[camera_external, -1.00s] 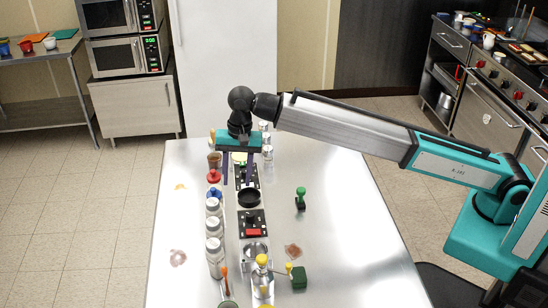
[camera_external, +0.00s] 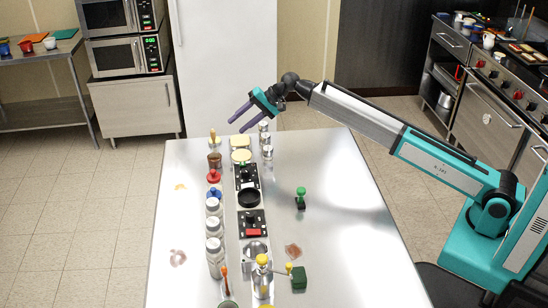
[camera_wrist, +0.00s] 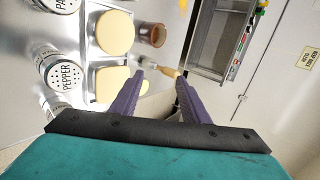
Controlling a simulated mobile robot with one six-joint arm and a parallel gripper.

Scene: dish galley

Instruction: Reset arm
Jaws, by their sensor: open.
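My gripper (camera_external: 238,122) is raised above the far end of the steel table (camera_external: 330,185), tilted with its fingers toward the left. Its two purple fingers are spread apart with nothing between them. In the wrist view my gripper (camera_wrist: 155,82) also shows open and empty. The teal arm reaches in from the right of the external view.
A row of jars (camera_external: 215,258), stamps and a black bowl (camera_external: 249,197) runs down the table's left half. The table's right half is mostly clear.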

